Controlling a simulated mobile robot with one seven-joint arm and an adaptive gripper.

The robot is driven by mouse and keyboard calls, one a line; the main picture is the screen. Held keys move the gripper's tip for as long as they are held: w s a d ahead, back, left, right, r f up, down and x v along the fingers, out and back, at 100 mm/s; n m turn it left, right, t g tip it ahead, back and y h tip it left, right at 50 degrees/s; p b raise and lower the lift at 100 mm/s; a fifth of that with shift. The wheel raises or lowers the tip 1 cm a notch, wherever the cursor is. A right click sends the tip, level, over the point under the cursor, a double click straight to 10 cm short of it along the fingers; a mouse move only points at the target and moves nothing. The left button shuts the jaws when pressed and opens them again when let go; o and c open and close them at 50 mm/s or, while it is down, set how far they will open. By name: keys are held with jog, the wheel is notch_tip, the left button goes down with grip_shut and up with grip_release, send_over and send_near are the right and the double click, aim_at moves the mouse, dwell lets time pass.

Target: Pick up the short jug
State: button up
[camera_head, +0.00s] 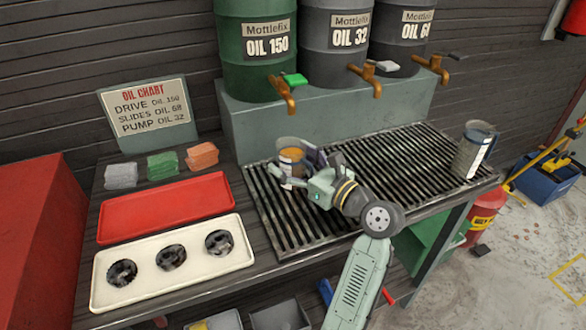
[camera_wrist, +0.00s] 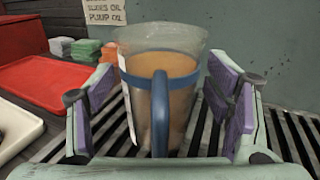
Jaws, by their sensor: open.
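The short jug (camera_head: 291,157) stands upright on the slatted drain grate (camera_head: 272,222), at its left part below the green drum. It is clear, with a blue band and handle, and holds amber liquid. In the wrist view the jug (camera_wrist: 185,95) fills the middle, its blue handle facing the camera. My gripper (camera_head: 296,168) is open at the jug. In the wrist view its purple-padded fingers (camera_wrist: 163,97) stand on either side of the jug, with a visible gap on the right; contact on the left is unclear.
A taller jug (camera_head: 474,152) stands at the grate's right end. Oil drums (camera_head: 255,68) with brass taps (camera_head: 282,95) sit on a raised block behind.

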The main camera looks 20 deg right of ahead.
jog(key=shift+c, duration=0.2)
jog(key=c, duration=1.3)
